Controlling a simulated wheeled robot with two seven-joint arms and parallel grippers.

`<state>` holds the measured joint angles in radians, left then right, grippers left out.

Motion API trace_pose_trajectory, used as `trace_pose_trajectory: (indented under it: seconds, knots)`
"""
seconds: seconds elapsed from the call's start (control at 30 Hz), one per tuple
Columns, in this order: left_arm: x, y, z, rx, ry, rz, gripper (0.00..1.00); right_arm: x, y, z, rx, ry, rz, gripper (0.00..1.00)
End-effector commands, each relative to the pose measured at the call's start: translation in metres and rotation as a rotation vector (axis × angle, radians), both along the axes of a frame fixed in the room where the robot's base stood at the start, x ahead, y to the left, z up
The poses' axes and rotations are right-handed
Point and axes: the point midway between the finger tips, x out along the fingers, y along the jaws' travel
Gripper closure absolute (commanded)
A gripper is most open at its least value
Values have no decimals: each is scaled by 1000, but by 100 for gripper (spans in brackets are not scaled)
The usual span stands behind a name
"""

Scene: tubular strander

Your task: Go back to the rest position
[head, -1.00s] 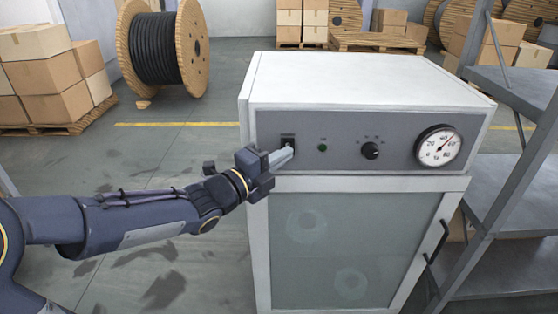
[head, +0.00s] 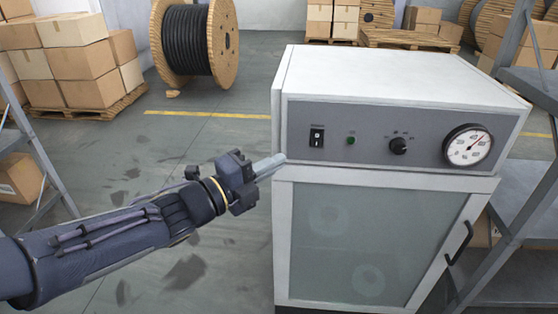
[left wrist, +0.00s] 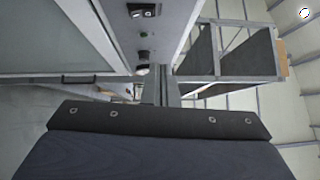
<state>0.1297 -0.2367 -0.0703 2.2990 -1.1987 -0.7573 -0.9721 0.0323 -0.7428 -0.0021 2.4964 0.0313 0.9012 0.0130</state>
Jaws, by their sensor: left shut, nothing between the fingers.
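My left gripper (head: 272,164) is shut and empty in the head view. It is beside the left front edge of a white cabinet (head: 400,75), just below and left of its grey control panel (head: 375,133). In the left wrist view the gripper's fingers (left wrist: 167,90) are close together, and the switch (left wrist: 142,9) and knob (left wrist: 142,69) show above. My right gripper is not in view.
A grey metal shelf (head: 520,200) stands close on the cabinet's right. Another rack (head: 35,150) with a box is at the left edge. Stacked cartons (head: 80,65) and a cable reel (head: 190,45) stand behind. The floor left of the cabinet is open.

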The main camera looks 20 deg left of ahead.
Motion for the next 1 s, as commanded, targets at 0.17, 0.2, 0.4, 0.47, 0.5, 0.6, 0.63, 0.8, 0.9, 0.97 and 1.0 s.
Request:
trace_pose_trajectory:
  seconds: [0.17, 0.2, 0.4, 0.47, 0.5, 0.6, 0.63, 0.8, 0.9, 0.97, 1.0]
  knots:
    - [0, 0, 0, 0, 0, 0, 100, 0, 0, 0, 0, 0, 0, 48]
    - [0, 0, 0, 0, 0, 0, 100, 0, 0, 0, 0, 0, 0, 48]
    - [1, 1, 1, -6, 6, 8, 100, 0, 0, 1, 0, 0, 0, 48]
    - [1, 6, 5, -32, 31, 38, 100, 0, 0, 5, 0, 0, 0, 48]
    - [2, 12, 8, -66, 64, 75, 100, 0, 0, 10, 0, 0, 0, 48]
    - [-1, 38, 15, -225, 204, 228, 100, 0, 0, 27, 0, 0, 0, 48]
    - [-4, 47, 16, -294, 261, 287, 100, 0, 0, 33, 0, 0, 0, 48]
    - [-48, 82, -3, -794, 661, 619, 100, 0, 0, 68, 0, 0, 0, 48]
    - [-89, 75, -21, -1087, 914, 773, 100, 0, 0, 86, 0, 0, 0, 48]
    - [-115, 62, -30, -1236, 1063, 844, 100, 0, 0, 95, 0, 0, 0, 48]
    - [-131, 53, -34, -1321, 1155, 885, 100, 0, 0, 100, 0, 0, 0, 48]
